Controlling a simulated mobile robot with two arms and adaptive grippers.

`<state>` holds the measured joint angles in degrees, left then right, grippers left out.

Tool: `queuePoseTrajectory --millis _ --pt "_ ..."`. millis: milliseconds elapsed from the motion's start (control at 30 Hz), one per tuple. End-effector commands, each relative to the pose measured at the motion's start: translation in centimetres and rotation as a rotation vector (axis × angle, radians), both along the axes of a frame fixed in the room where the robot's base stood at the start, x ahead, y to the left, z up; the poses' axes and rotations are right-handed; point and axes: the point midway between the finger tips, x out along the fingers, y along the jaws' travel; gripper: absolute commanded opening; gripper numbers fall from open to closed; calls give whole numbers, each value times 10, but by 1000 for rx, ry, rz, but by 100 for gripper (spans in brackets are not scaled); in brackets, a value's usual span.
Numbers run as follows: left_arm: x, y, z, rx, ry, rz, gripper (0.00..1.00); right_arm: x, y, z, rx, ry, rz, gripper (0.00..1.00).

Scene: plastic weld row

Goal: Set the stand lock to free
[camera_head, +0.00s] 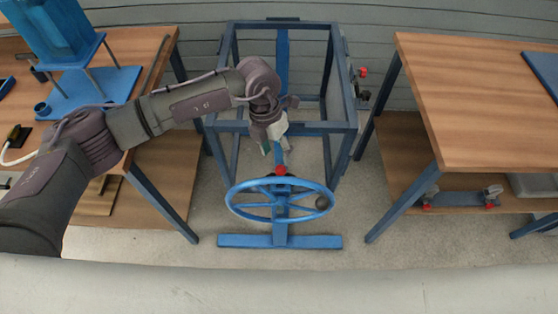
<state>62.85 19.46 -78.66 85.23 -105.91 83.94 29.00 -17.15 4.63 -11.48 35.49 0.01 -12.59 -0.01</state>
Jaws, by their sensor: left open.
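A blue stand carries a handwheel (240,187) with several spokes and a dark round grip on its right side. Its base is a blue crossbar (235,241) on the floor. A red knob (281,170) sits at the rear rim of the wheel, in front of the stand's post. I cannot tell for sure that this knob is the stand lock, nor its setting. My left gripper (275,151) points down just behind and above the red knob. It is open, and nothing shows between its fingers. It hides part of the post. My right gripper is not in view.
A blue open frame (345,110) stands behind the wheel, with red and black knobs (362,72) on its right side. Wooden benches stand on the left (150,60) and right (440,110). A blue machine (62,40) is on the left bench. The floor around the stand's base is clear.

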Motion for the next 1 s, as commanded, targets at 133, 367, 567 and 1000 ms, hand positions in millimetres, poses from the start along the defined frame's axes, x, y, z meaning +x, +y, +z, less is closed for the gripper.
queuePoseTrajectory --millis 133,367,567,1000 --pt "5 5 31 -1 -4 1 57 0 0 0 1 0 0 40" --pt "6 10 56 0 0 1 57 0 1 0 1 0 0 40" --pt "7 10 60 0 0 1 57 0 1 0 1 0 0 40" --pt "5 7 59 -13 4 -2 57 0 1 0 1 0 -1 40"
